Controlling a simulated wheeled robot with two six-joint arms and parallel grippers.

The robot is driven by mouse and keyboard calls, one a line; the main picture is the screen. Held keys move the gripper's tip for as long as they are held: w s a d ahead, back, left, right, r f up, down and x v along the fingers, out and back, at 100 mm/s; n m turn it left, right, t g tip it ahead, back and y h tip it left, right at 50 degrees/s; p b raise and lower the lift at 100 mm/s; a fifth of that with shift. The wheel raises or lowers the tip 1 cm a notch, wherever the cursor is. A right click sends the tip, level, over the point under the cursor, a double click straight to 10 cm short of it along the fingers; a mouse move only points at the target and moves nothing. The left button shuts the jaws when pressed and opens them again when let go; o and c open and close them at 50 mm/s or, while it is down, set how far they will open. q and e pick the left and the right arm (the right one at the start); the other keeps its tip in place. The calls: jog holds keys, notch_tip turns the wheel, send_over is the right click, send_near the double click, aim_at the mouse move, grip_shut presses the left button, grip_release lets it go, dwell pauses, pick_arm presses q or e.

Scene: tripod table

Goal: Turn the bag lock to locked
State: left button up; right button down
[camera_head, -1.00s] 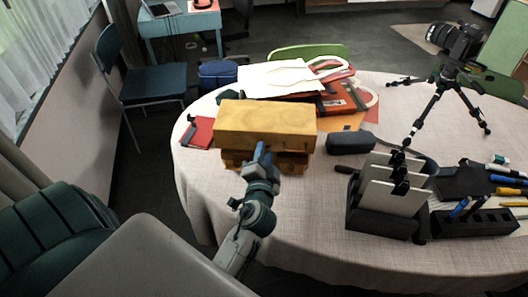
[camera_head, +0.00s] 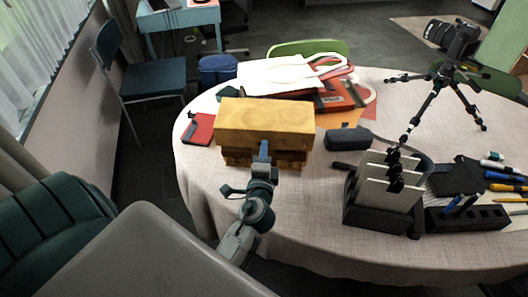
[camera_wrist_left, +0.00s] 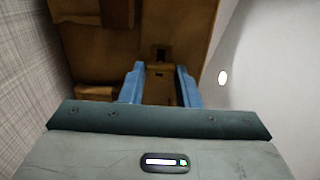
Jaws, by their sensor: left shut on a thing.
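The tan leather bag (camera_head: 265,122) stands on the table's near left part, with its front towards me. My left gripper (camera_head: 263,148) is at the middle of the bag's front. In the left wrist view, the blue fingers of my left gripper (camera_wrist_left: 160,75) stand on both sides of a small tan piece at the bag lock (camera_wrist_left: 160,88). The gripper is shut on it. The lock is hidden behind the fingers in the head view, so its exact angle cannot be told. My right gripper is not in view.
A red notebook (camera_head: 200,129) lies left of the bag and a dark case (camera_head: 348,138) to its right. A black holder with upright plates (camera_head: 380,215) stands nearer right. A camera tripod (camera_head: 440,95) stands behind. Folders (camera_head: 335,95) lie behind the bag.

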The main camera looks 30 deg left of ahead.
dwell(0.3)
pick_arm(q)
jog(key=o, duration=1)
